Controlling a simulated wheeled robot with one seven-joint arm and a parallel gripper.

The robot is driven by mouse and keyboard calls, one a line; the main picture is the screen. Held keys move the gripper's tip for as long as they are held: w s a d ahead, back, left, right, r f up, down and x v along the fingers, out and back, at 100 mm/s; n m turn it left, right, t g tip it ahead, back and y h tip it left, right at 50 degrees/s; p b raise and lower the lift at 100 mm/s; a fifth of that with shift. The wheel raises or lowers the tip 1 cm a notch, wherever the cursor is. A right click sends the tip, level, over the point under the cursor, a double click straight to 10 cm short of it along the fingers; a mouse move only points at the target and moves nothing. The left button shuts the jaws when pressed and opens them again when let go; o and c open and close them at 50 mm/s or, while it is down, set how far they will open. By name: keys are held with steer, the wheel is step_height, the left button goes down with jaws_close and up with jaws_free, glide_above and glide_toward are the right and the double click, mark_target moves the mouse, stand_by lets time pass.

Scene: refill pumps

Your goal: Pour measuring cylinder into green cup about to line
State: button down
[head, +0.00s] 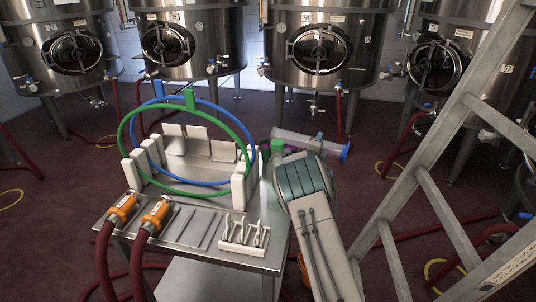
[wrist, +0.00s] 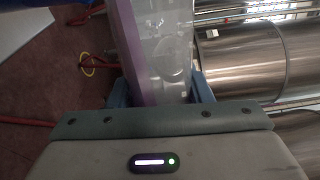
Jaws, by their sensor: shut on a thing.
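The measuring cylinder (head: 298,143) is clear with a blue base at its right end. It lies nearly level in the air, its left end slightly higher in the picture. My gripper (head: 318,142) is shut around its middle. In the wrist view the clear cylinder (wrist: 165,50) stands between the fingers, with purple liquid along its left side. A small green object (head: 277,148), likely the green cup, shows just below the cylinder's left end, at the table's right edge. My wrist partly hides it, so its fill and line cannot be seen.
A steel table (head: 190,233) carries white racks holding a green hoop (head: 122,152) and a blue hoop (head: 250,135), two orange hose couplings (head: 122,208) and a small white rack (head: 243,236). A ladder (head: 440,205) stands at right. Steel tanks (head: 320,45) line the back.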

stand_by(0.8)
steer(key=shift+f+m+b, duration=0.5)
steer(key=shift+f+b, duration=0.35)
steer(key=shift+b, duration=0.3)
steer(key=shift+r, duration=0.15)
